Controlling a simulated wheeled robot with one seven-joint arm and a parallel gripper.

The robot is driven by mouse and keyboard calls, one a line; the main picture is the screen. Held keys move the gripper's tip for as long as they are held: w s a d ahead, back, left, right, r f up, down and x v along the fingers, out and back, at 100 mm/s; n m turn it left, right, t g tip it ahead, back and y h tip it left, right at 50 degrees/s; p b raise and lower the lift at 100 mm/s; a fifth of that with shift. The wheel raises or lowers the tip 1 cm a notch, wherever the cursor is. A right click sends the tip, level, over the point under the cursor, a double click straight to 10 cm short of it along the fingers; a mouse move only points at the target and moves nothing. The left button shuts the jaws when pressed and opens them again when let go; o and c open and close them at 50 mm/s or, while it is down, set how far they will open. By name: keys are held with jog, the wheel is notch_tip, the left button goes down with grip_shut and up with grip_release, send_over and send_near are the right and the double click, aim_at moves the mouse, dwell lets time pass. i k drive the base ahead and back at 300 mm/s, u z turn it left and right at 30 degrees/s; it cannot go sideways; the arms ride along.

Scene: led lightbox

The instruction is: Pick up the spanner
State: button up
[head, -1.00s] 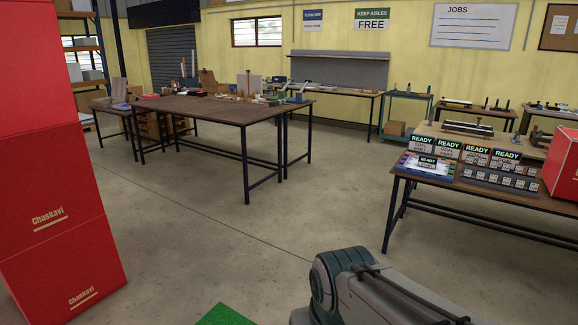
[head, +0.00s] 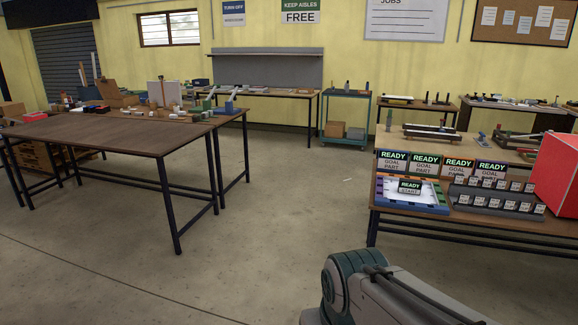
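I cannot pick out a spanner for certain in the head view; the tools on the tables are too small to tell apart. The near right table (head: 400,232) bears a blue-edged tray (head: 384,196), several READY signs (head: 424,160) and racks of small labelled parts. The left table (head: 100,132) has a mostly bare brown top with assorted items along its far side. Part of my arm shows at the bottom right. My gripper is out of the frame.
A red box (head: 558,178) stands at the right end of the near right table. A green-blue trolley (head: 346,118) and a long bench (head: 270,90) stand by the back wall. The concrete floor (head: 270,210) between the tables is clear.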

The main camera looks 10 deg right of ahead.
aim_at(483, 135)
jog(key=z, duration=0.15)
jog(key=i, duration=1.75)
jog(key=z, duration=0.3)
jog(key=i, duration=1.65)
jog(key=z, duration=0.15)
jog(key=i, duration=1.6)
jog(key=z, duration=0.25)
jog(key=i, duration=1.6)
jog(key=z, duration=0.25)
jog(key=i, duration=1.55)
jog(key=z, duration=0.45)
jog(key=i, duration=1.65)
jog(key=z, duration=1.05)
jog(key=i, duration=1.35)
jog(key=z, duration=1.8)
jog(key=i, duration=1.25)
jog(key=z, duration=0.6)
